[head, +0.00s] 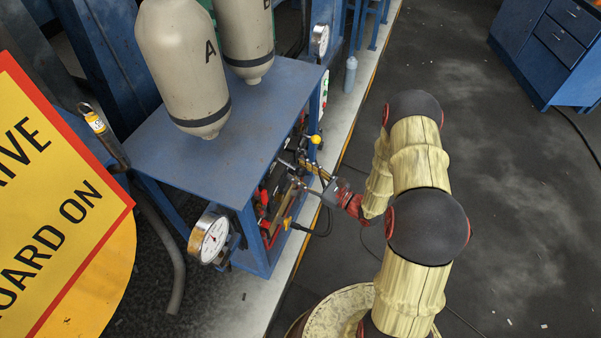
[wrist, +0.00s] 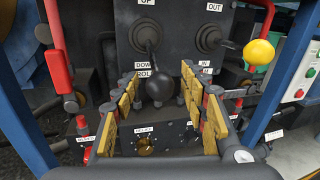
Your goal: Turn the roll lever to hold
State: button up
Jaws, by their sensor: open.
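In the wrist view, a black ball-ended lever (wrist: 160,87) hangs from a round pivot marked UP above and DOW(N) below. A label starting "ROLL" (wrist: 144,74) sits just left of the ball, but I cannot tell which control it names. My gripper (wrist: 160,100) is open, with yellow-padded fingers left and right of the ball and a gap on each side. Below, between the fingers, is a brass-coloured knob (wrist: 146,145) with small lettering around it, too small to read surely. In the head view my gripper (head: 305,178) reaches into the blue frame; the black lever is unclear there.
Blue posts flank the panel. A gauge (head: 210,238) and tank A (head: 180,60) are near; open floor lies right.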

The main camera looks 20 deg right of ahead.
jog(key=c, duration=0.3)
jog(key=c, duration=0.8)
grip_shut()
